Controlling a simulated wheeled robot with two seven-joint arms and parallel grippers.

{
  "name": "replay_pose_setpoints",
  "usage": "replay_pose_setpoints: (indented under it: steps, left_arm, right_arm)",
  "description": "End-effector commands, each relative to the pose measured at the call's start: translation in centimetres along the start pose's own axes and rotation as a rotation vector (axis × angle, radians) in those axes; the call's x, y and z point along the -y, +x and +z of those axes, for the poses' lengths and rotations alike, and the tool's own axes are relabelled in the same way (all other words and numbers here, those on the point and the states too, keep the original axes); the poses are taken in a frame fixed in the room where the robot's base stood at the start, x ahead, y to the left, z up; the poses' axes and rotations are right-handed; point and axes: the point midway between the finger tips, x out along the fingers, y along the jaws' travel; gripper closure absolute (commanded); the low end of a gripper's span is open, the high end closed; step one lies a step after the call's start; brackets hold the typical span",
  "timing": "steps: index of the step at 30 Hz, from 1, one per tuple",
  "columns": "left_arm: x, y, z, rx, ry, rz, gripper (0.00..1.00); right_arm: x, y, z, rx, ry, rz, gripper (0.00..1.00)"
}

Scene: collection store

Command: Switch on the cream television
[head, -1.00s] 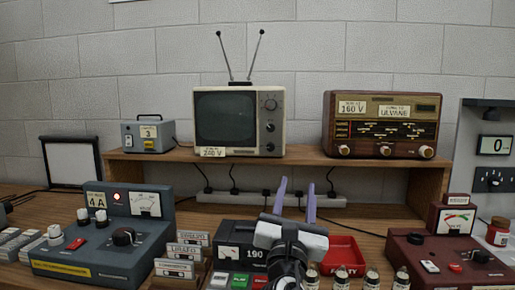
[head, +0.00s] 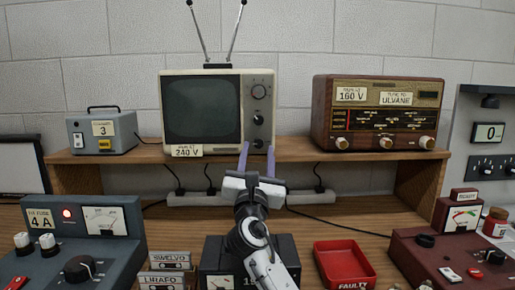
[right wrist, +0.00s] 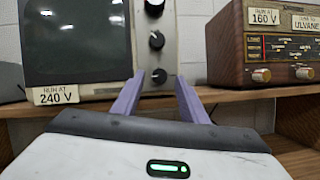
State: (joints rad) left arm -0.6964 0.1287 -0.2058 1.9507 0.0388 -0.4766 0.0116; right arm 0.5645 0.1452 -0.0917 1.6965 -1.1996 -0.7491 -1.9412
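The cream television (head: 238,75) stands on the wooden shelf, its screen (head: 202,108) dark and its antenna raised. A column of knobs runs down its right side, the lowest knob (head: 258,144) nearest my fingers. A "240 V" label (head: 187,151) is at its lower left. It also fills the left of the right wrist view (right wrist: 135,25). My right gripper (head: 257,158) points at the television's lower right, fingers apart and empty. In the right wrist view the fingers (right wrist: 158,98) rise just below the lowest knob (right wrist: 159,76); contact cannot be told. My left gripper is not in view.
A brown radio (head: 322,90) stands to the right on the shelf (head: 290,149), a grey box (head: 124,127) to the left. A power strip (head: 300,196) lies below. The bench holds a grey unit (head: 125,258), a red tray (head: 318,252) and a maroon unit (head: 405,248).

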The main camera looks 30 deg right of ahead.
Motion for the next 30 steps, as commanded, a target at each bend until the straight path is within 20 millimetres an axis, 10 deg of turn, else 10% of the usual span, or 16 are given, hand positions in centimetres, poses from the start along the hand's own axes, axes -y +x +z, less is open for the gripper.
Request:
replay_pose_setpoints:
  steps: [14, 22, 30]
  left_arm:
    - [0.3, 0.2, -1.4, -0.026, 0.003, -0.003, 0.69]
    - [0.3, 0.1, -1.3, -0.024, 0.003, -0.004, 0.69]
    - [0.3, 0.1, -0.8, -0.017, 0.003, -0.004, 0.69]
  right_arm:
    - [0.0, 2.1, 0.0, 0.0, -0.001, 0.001, 0.61]
    - [0.0, 2.1, 0.0, 0.0, -0.001, 0.001, 1.0]
    - [0.0, 2.0, -0.1, -0.002, 0.023, -0.01, 1.0]
